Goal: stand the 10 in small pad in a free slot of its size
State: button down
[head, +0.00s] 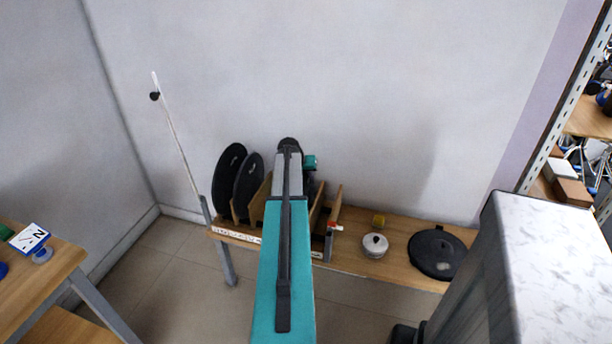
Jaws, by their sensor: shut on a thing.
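A wooden rack (257,203) with upright dividers stands on a low wooden bench against the wall. Two black round pads stand in its left slots: a larger one (229,178) at the far left and a somewhat smaller one (246,183) beside it. Printed labels run along the rack's front edge, too small to read. My teal and grey arm reaches over the rack's middle and hides part of the slots. My gripper is hidden behind the arm, and no held pad can be made out. At least one slot right of the arm looks empty.
A thin white pole (177,135) leans left of the rack. A marble-topped unit (560,255) stands near right.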

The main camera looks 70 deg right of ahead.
jog(key=shift+f+b, duration=0.85)
jog(key=shift+f, duration=0.8)
jog(key=c, duration=1.3)
grip_release()
jog(key=shift+c, duration=0.2)
jog(key=shift+f, duration=0.1)
jog(key=shift+a, duration=0.1)
jog(key=b+v, duration=0.1)
jog(key=v, duration=1.2)
jog(key=shift+w+a+r, duration=0.1)
jog(key=shift+a+r, duration=0.1)
jog(key=shift+r, duration=0.1)
